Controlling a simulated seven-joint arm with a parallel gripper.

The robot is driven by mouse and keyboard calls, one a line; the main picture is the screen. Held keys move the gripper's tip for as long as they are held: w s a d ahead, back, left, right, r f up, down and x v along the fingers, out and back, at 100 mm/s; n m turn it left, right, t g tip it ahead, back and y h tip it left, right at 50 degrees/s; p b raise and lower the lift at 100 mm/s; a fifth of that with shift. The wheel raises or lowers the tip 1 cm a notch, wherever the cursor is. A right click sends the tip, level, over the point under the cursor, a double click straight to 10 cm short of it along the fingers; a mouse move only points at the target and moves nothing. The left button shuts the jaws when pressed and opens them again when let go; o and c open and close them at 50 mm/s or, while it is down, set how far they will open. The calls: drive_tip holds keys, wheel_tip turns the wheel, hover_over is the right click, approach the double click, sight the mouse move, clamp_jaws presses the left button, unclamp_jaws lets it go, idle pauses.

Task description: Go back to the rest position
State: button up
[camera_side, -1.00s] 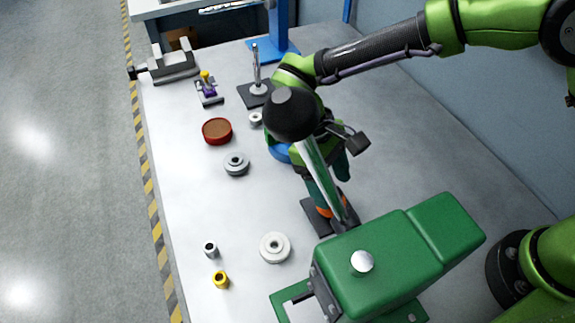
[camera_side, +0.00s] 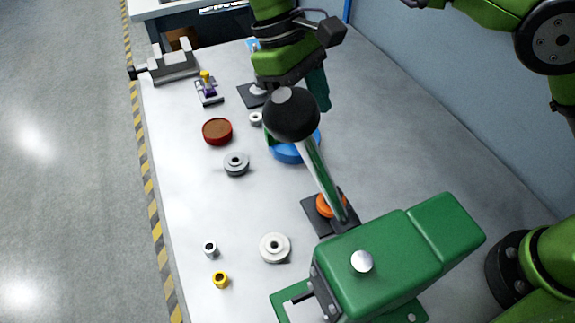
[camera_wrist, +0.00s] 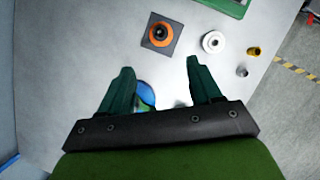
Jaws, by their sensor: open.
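My gripper (camera_wrist: 157,90) is open, with two green fingers spread apart and nothing between them in the wrist view. In the side view one green finger (camera_side: 318,90) shows above the table beyond the black ball of the press lever; the rest of the gripper is partly hidden. An orange pulley (camera_wrist: 160,34) sits on a dark square base plate (camera_wrist: 175,27). The same orange pulley also shows in the side view (camera_side: 325,207), partly behind the lever. The gripper is apart from it.
A green press (camera_side: 400,250) with a ball-topped lever (camera_side: 290,115) stands in front. A blue round part (camera_side: 290,153) lies behind the lever. A red dish (camera_side: 217,131), a grey pulley (camera_side: 236,164), a white pulley (camera_side: 275,248) and a yellow bushing (camera_side: 220,280) lie left. The table's right side is clear.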

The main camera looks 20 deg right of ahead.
drive_tip(key=s+d+r+m+t+y, duration=0.1)
drive_tip(key=s+d+m+t, duration=0.2)
drive_tip(key=d, duration=0.6)
drive_tip(key=s+d+r+m+t+y, duration=0.1)
drive_tip(key=s+d+m+t, duration=0.2)
drive_tip(key=d, duration=0.6)
drive_tip(key=s+d+r+m+t+y, duration=0.1)
drive_tip(key=s+d+m+t, duration=0.3)
drive_tip(key=d, duration=0.5)
drive_tip(key=shift+s+d+r+t+y, duration=0.25)
drive_tip(key=shift+s+t+y, duration=0.35)
drive_tip(key=shift+s, duration=0.05)
idle(0.7)
